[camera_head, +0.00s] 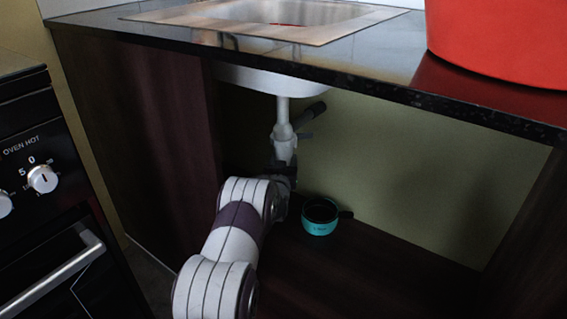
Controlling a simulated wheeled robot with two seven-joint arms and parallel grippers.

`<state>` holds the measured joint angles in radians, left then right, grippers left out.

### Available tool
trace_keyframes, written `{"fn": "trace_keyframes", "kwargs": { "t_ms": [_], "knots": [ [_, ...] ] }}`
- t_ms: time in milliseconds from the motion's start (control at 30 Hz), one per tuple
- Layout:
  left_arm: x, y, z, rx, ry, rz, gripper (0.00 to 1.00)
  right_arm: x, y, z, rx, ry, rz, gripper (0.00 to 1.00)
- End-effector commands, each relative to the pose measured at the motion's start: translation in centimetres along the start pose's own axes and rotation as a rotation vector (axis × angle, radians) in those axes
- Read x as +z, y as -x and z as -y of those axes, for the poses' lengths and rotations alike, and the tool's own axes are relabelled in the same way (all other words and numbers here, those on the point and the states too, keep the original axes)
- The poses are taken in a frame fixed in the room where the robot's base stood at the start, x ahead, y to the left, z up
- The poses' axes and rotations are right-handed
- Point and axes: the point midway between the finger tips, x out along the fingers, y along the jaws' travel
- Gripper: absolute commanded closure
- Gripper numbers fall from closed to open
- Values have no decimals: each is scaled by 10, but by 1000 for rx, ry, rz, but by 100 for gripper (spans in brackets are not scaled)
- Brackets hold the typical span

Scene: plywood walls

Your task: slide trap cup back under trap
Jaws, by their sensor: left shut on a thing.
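The white sink trap (284,132) hangs from the underside of the basin inside the open cabinet. My left gripper (284,172) is at the lower end of the trap and looks shut on it; its dark fingers and the wrist hide the contact. A teal cup (320,224) with a dark inside stands upright on the cabinet floor, right of my left gripper and below it. A short dark handle points right from the cup. The cup looks apart from the gripper. My right gripper is not in view.
The cabinet floor (385,262) is clear to the right of the cup. The dark countertop (375,62) with the sink (275,12) overhangs the cabinet. A big red pot (497,40) stands on it. An oven (45,190) is at the left.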

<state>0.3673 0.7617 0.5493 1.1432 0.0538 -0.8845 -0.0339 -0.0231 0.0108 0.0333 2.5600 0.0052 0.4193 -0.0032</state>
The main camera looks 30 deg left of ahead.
Motion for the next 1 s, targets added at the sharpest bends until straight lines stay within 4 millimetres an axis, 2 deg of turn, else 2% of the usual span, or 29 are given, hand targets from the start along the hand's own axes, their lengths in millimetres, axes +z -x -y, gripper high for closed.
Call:
{"fn": "trace_keyframes", "kwargs": {
  "t_ms": [1000],
  "knots": [
    [3,-7,4,0,0,0,83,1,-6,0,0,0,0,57]
  ]
}}
